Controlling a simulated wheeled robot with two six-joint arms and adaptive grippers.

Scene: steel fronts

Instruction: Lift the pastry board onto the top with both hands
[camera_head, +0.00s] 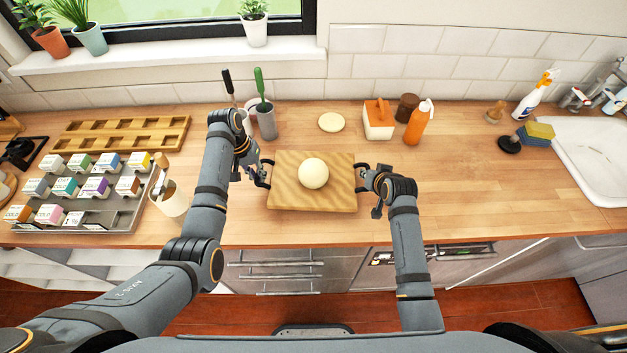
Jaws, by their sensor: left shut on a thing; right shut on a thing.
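The pastry board (288,197) is a square wooden board with a pale round ball, like dough (313,173), on its middle. The board is over the wooden countertop (460,200), near its front edge, and looks level. I cannot tell whether it touches the top or hangs just above it. My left gripper (266,174) is shut on the board's left edge. My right gripper (360,178) is shut on its right edge. The fingertips are small and partly hidden at the board's sides.
Left are a tray of small boxes (128,213), a wooden rack (120,134) and a white container (172,203). Behind stand a grey utensil holder (266,124), a pale disc (331,122), an orange-and-white box (378,124) and an orange bottle (417,124). The counter right of the board is clear up to the sink (590,160).

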